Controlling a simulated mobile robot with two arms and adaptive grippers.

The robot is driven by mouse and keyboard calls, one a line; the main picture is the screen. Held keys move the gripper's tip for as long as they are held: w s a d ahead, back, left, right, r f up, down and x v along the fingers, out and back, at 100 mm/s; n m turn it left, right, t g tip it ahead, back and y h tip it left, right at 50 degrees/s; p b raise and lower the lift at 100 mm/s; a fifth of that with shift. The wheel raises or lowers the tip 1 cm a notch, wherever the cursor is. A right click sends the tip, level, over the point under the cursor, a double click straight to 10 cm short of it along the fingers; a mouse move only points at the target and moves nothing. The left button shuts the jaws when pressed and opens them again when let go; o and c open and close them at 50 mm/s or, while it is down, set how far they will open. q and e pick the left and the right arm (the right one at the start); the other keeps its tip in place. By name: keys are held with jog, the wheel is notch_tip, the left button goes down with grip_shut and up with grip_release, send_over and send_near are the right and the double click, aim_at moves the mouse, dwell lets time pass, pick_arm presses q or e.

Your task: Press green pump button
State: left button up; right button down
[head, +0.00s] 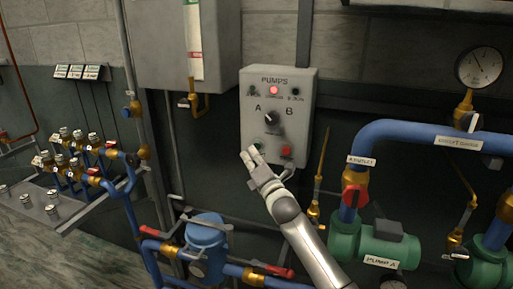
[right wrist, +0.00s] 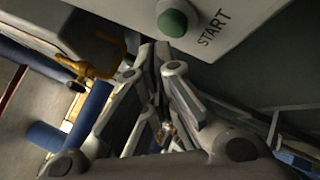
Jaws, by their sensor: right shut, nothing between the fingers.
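The pump control box (head: 284,88) is a pale box on the wall, labelled PUMPS, with a lit red lamp (head: 273,90) and a dark A/B selector knob (head: 271,117). In the head view the green pump button (head: 258,143) is at the lower left of its face, partly hidden by my right gripper. In the right wrist view the green button (right wrist: 173,22) sits at the top, beside the word START. My right gripper (head: 250,153) is shut and empty, with its fingertips just below the button; whether they touch the box is unclear. My left gripper is not in view.
A red button (head: 286,151) sits right of the green one. Blue pipes with a gauge (head: 480,67) and green pumps (head: 376,243) stand at right. A valve manifold (head: 85,160) stands at left. A blue canister (head: 206,235) is below.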

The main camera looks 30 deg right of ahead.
jog(key=shift+w+d, duration=0.3)
jog(key=shift+w+d, duration=0.3)
jog(key=shift+d, duration=0.1)
dwell(0.8)
jog(key=shift+a, duration=0.1)
jog(key=shift+s+a, duration=0.6)
jog(key=shift+s, duration=0.05)
jog(key=s+a+p, duration=0.1)
jog(key=s+a, duration=0.2)
jog(key=shift+s+a, duration=0.1)
jog(key=shift+a, duration=0.3)
dwell(1.0)
